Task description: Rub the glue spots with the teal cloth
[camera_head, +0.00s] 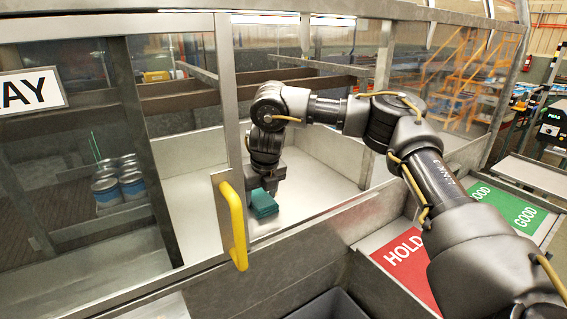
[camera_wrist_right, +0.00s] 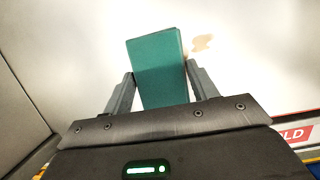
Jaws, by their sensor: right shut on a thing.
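My right gripper (camera_head: 264,186) reaches through the opening in the glass enclosure and is shut on the teal cloth (camera_head: 263,204), a folded block. In the right wrist view the cloth (camera_wrist_right: 157,68) sits between the two fingers of the gripper (camera_wrist_right: 160,85). The cloth is low over the pale floor of the enclosure; I cannot tell whether it touches it. A tan glue spot (camera_wrist_right: 202,43) shows on the pale surface just right of the cloth in the right wrist view. Other spots are not visible. My left gripper is not in view.
A yellow handle (camera_head: 234,225) on a metal-framed glass door stands left of my right arm. Blue-grey cans (camera_head: 118,185) stand behind the left glass. A red HOLD panel (camera_head: 404,258) and green GOOD panel (camera_head: 508,207) lie at right. A dark bin (camera_head: 330,306) is at the bottom.

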